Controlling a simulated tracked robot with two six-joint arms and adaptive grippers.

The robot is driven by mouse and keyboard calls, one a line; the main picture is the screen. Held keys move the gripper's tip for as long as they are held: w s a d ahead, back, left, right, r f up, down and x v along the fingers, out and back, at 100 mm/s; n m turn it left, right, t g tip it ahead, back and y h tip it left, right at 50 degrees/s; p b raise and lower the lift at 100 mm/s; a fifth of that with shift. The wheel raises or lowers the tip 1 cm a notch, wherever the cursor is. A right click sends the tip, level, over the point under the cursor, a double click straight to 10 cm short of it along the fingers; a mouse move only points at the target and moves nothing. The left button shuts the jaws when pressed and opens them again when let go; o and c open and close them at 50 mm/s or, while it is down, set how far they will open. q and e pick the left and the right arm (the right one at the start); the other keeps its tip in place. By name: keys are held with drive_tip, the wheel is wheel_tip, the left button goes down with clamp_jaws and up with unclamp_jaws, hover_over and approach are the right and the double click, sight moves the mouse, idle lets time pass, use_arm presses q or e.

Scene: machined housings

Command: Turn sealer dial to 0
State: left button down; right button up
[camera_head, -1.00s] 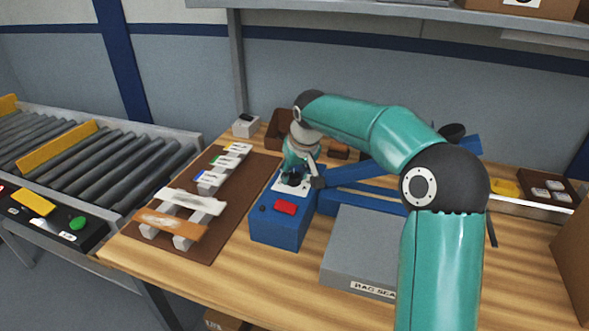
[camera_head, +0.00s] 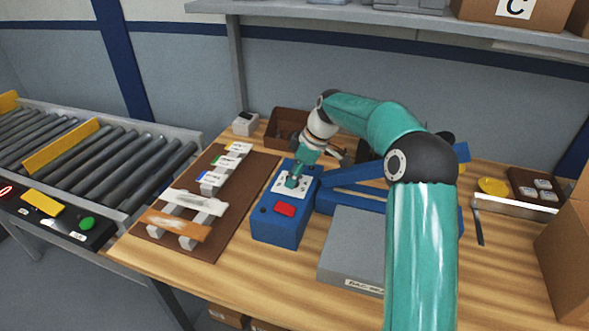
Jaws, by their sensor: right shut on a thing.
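The blue sealer control box (camera_head: 281,234) stands on the wooden bench, with a red button (camera_head: 285,209) on its front top. Its white dial plate (camera_head: 280,186) is behind the button. My right gripper (camera_head: 293,182) reaches down onto the plate and is shut on the sealer dial. The dial and fingertips are mostly hidden by the gripper, so I cannot read the setting. The blue sealer arms (camera_head: 350,199) and the grey sealer base labelled as a bag sealer (camera_head: 352,247) are to the right. My left gripper is not in view.
A brown mat (camera_head: 219,237) with a rack of labelled pieces lies left of the sealer. A brown bin (camera_head: 286,126) and a small white box (camera_head: 245,123) stand behind. A yellow dish (camera_head: 493,186) is at right. A roller conveyor (camera_head: 100,172) runs along the left.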

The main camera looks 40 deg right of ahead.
drive_tip(key=n+p, duration=0.2)
drive_tip(key=n, duration=0.1)
drive_tip(key=n+g+y+p, duration=0.1)
drive_tip(key=shift+w+d+r+n+p, duration=0.1)
drive_tip(key=shift+w+r+n+p, duration=0.1)
drive_tip(key=shift+r+n+p, duration=0.1)
drive_tip(key=shift+f+n+g+y+p, duration=0.15)
drive_tip(key=shift+n+g+p, duration=0.2)
drive_tip(key=shift+n+p, duration=0.4)
drive_tip(key=shift+n+g+y+p, duration=0.15)
drive_tip(key=shift+n+g+p, duration=0.2)
drive_tip(key=shift+n+p, duration=0.35)
drive_tip(key=o, duration=0.9)
drive_tip(key=shift+w, duration=0.1)
drive_tip(key=shift+o, duration=1.2)
drive_tip(key=shift+f, duration=0.1)
